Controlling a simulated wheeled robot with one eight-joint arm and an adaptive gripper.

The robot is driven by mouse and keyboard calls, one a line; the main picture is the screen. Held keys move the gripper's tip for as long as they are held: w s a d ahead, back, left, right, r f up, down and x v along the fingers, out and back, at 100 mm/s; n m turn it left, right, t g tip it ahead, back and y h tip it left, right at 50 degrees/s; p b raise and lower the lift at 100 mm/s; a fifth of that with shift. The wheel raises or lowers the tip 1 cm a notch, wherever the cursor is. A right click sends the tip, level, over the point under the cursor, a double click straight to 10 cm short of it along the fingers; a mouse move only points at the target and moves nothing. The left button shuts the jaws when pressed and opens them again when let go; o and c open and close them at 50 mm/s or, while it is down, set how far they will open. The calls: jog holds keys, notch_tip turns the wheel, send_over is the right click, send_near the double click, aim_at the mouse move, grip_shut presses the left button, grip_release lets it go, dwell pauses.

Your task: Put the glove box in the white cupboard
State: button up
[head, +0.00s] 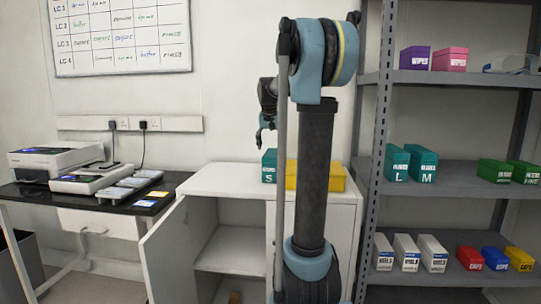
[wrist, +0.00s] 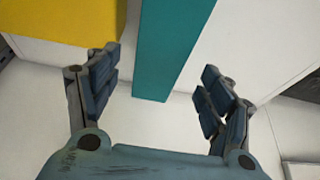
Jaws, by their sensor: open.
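A teal box (head: 269,161) marked S stands on top of the white cupboard (head: 222,182), beside a yellow box (head: 338,178) and partly hidden by my arm. The cupboard's left door (head: 168,252) is open and shows an inner shelf (head: 222,250). My gripper (head: 267,128) is above and a little left of the teal box in the head view. In the wrist view my gripper (wrist: 160,85) is open and empty. The teal box (wrist: 168,45) lies ahead between its fingers, apart from them. Two more teal boxes, L (head: 397,163) and M (head: 423,163), stand on the rack.
A grey rack (head: 455,80) on the right holds several coloured boxes and goggles (head: 510,64). A black-topped table (head: 95,195) with instruments stands left, near the open door. The left part of the cupboard top is clear.

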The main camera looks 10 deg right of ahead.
jog(key=shift+s+a+r, duration=0.1)
jog(key=shift+s+r, duration=0.15)
jog(key=shift+r, duration=0.35)
jog(key=shift+s, duration=0.15)
jog(key=s+f+n, duration=0.1)
jog(key=s+f, duration=0.5)
jog(key=s, duration=0.5)
jog(key=s+a+f+n+g, duration=0.1)
jog(key=s+f, duration=0.5)
jog(key=s, duration=0.5)
jog(key=s+a+f+y, duration=0.1)
jog(key=s+f, duration=0.4)
jog(key=s, duration=0.6)
jog(key=shift+a+f+n, duration=0.15)
jog(key=shift+f+n, duration=0.25)
jog(key=shift+n+g, duration=0.5)
jog(key=s+f, duration=0.2)
jog(key=f, duration=0.1)
jog(key=s+f, duration=0.3)
jog(key=s+a+f, duration=0.1)
jog(key=s+f, duration=0.2)
jog(key=shift+s, duration=0.25)
jog(key=shift+c, duration=0.6)
jog(key=shift+s+f, duration=0.15)
jog(key=c, duration=0.4)
jog(key=shift+a, duration=0.15)
jog(key=c, duration=0.5)
jog(key=shift+o, duration=0.2)
jog(key=shift+a, duration=0.1)
